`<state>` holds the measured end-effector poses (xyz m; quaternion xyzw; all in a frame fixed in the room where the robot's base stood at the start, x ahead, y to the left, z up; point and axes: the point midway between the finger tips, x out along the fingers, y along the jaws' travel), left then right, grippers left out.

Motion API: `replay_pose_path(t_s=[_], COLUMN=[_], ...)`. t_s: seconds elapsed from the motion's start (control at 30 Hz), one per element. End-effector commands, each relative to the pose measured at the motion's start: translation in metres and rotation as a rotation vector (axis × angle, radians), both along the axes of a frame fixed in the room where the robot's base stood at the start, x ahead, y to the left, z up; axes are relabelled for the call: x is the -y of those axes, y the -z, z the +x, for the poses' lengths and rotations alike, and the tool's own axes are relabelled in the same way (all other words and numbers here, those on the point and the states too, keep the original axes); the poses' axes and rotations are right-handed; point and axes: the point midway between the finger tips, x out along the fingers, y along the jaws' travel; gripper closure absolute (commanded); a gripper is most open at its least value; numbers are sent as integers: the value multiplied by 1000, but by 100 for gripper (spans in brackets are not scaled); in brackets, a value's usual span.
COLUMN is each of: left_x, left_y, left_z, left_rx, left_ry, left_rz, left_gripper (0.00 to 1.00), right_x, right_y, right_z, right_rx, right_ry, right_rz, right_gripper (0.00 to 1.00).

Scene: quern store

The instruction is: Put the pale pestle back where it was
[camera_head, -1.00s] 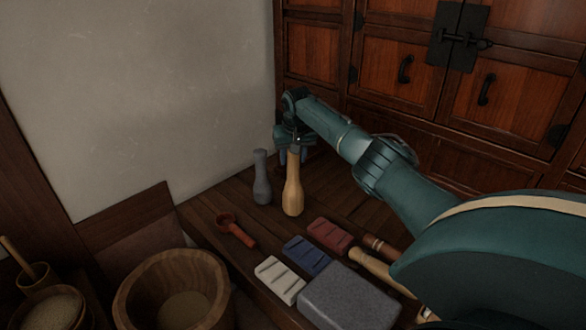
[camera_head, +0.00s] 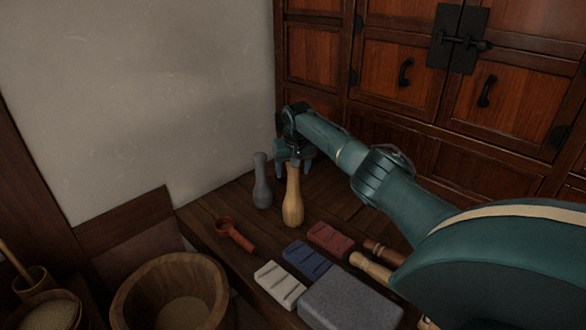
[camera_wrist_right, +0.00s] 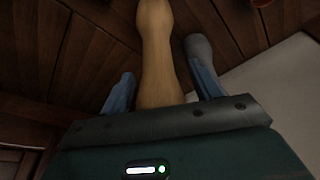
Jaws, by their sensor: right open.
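The pale pestle (camera_head: 292,205) stands upright on the dark wooden table, close in front and to the right of a grey pestle (camera_head: 261,185). My right gripper (camera_head: 294,160) is at the pale pestle's upper end. In the right wrist view the pale pestle (camera_wrist_right: 156,55) lies between the two spread blue fingers of my right gripper (camera_wrist_right: 160,92), with a gap visible on its left side. The grey pestle (camera_wrist_right: 198,48) shows just behind the right finger. My left gripper is out of view.
A red scoop (camera_head: 234,233), a white block (camera_head: 279,285), a blue block (camera_head: 306,260), a red block (camera_head: 330,238) and a grey stone slab (camera_head: 350,300) lie in front. Another pale wooden piece (camera_head: 370,268) lies beside the slab. A wooden bowl (camera_head: 135,300) is at left.

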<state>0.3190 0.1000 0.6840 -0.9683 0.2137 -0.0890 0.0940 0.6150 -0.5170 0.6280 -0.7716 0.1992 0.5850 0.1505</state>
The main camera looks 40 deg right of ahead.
Motion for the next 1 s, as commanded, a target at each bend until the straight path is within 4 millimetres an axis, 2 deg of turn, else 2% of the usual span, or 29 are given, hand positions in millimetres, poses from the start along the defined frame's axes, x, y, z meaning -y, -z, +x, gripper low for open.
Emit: replay_pose_path(t_s=[0.17,0.23,0.7,0.83,1.0], left_x=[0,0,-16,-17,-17], left_y=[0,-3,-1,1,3], left_z=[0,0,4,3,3], left_rx=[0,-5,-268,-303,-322], left_ry=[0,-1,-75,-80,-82], left_rz=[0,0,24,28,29], left_gripper=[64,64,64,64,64], right_x=[1,0,-12,-14,-16], right_y=[-3,-10,-98,-112,-119], right_z=[0,-1,-22,-26,-28], right_rx=[0,2,3,1,0], right_ry=[0,0,0,-1,0], right_rz=[-1,-1,-1,-1,0], right_gripper=[37,37,37,37,37])
